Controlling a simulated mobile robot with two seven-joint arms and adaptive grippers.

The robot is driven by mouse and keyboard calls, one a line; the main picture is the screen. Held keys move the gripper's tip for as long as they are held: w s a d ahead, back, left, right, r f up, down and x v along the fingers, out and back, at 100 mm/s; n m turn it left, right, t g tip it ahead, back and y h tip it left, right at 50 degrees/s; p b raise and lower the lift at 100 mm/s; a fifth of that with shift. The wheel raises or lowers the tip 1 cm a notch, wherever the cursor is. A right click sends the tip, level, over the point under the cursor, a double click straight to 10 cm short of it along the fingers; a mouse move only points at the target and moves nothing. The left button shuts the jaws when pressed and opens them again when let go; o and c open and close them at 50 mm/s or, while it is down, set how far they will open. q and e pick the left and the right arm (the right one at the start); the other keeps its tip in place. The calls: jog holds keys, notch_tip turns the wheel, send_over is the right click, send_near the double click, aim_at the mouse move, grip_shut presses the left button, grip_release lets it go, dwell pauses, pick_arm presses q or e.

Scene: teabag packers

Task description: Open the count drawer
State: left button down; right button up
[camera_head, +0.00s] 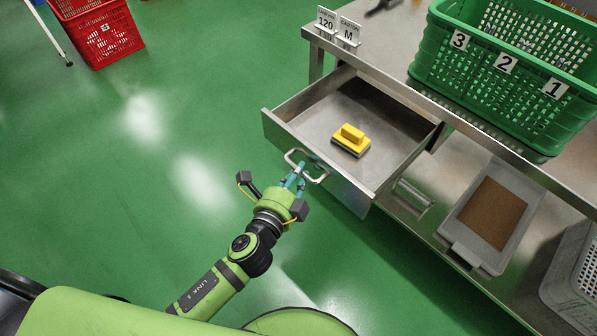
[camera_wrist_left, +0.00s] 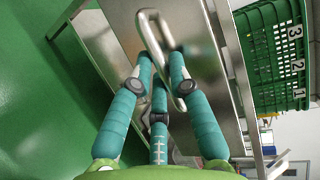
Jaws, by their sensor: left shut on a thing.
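The count drawer (camera_head: 315,108) is a steel drawer under the metal bench, and it stands pulled well out in the head view. A yellow-topped block (camera_head: 351,140) lies inside it. My left gripper (camera_head: 299,176) is at the drawer front, shut on the drawer's bar handle (camera_head: 292,157). In the left wrist view, the teal fingers of my left gripper (camera_wrist_left: 163,68) close around the handle (camera_wrist_left: 145,22). The fingers partly hide the handle's middle. My right gripper is in neither view.
A green crate (camera_head: 436,62) labelled 1, 2 and 3 stands on the bench (camera_head: 388,75). Two small signs stand at its corner. A grey tray (camera_head: 463,238) with a brown surface lies on the shelf below. A red basket (camera_head: 104,40) stands on the open green floor.

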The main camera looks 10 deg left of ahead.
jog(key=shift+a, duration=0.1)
pick_arm(q)
jog(key=c, duration=1.2)
grip_release()
jog(key=shift+o, duration=0.2)
jog(key=v, duration=1.2)
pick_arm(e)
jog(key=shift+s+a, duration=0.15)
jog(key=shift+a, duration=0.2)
